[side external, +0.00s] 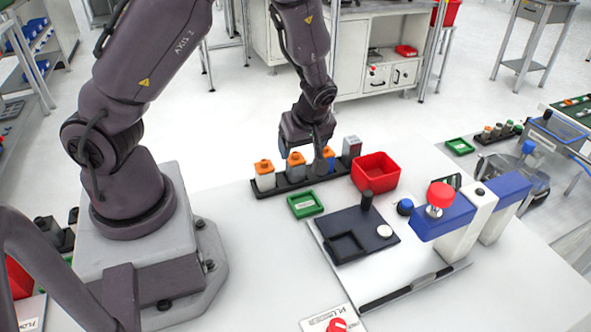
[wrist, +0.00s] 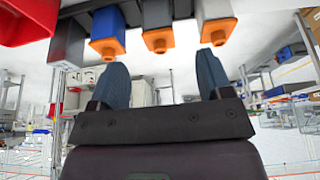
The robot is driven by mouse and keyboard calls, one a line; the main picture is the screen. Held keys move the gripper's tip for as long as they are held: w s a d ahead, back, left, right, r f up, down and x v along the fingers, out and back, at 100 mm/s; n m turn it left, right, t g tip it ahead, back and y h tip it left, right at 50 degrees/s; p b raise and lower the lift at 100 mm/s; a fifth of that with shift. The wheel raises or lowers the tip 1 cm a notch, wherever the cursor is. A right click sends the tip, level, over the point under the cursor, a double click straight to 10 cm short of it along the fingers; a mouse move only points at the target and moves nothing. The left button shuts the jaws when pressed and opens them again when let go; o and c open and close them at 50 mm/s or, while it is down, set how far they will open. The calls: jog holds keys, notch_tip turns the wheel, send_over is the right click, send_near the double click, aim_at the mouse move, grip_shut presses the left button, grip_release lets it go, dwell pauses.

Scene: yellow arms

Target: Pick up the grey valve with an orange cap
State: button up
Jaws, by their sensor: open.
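A light grey valve with an orange cap (side external: 265,181) stands upright at the left end of a black rack in the side view. In the wrist view the light grey valve (wrist: 215,14) is at the top right, its orange cap toward me. A darker valve with an orange cap (wrist: 158,16) and a blue one (wrist: 105,24) stand beside it. My gripper (side external: 302,152) is above the rack, around its middle, partly hiding the blue valve. In the wrist view my gripper (wrist: 161,64) has its two blue fingers wide apart, with nothing between them.
A black rack (side external: 272,192) holds the valves and a grey block (side external: 351,147) at its right end. A red bin (side external: 375,174) and a green tray (side external: 305,204) stand close by. A dark fixture plate (side external: 355,226) and a blue-and-white device (side external: 460,225) occupy the right side.

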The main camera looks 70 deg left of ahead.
aim_at(297, 159)
jog(key=x, duration=0.4)
jog(key=shift+f, duration=0.15)
jog(key=x, duration=0.5)
jog(key=shift+w+a, duration=0.15)
jog(key=shift+a, duration=0.15)
jog(key=c, duration=1)
